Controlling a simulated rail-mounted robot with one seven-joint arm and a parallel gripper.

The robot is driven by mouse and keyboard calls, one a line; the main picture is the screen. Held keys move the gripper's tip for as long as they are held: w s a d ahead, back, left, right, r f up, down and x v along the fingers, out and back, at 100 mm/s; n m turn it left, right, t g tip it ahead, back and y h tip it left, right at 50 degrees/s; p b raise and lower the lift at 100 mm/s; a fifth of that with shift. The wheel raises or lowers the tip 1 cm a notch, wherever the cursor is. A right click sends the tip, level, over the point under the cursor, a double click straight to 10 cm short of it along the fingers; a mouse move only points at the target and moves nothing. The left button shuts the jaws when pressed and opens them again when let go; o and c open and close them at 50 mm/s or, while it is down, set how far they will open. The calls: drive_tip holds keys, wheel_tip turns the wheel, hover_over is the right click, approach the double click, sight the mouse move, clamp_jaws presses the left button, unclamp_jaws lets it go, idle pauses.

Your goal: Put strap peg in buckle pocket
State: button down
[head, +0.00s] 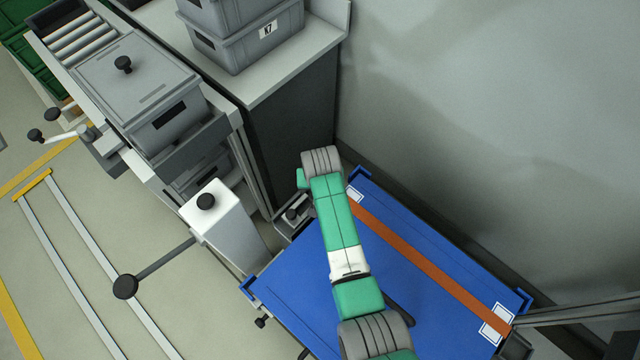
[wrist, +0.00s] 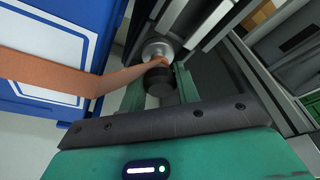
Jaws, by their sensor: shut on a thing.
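The strap peg (wrist: 158,82), a black stubby cylinder, sits between the two green fingers of my gripper (wrist: 160,76) in the wrist view. My gripper is shut on it. The orange strap (wrist: 45,70) runs from the left to the peg. A silver round part (wrist: 155,47) shows just beyond the peg; I cannot tell whether it belongs to the peg or the buckle, or whether the peg is inside a pocket. In the head view the strap (head: 430,264) crosses the blue load top, and my arm hides the peg and fingers. A small grey metal fitting (head: 294,212) shows beside my wrist.
The blue load (head: 290,285) has raised corner guards and stands close to the wall. A dark-sided cabinet (head: 292,120) with stacked grey bins (head: 262,40) is behind my gripper. A white post (head: 222,218) with a black knob stands left. Grey rails lie close around the peg.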

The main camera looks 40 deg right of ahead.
drive_tip(key=shift+f, duration=0.15)
drive_tip(key=c, duration=1)
unclamp_jaws()
drive_tip(key=shift+c, duration=0.2)
drive_tip(key=p+v, duration=0.5)
drive_tip(key=v, duration=0.7)
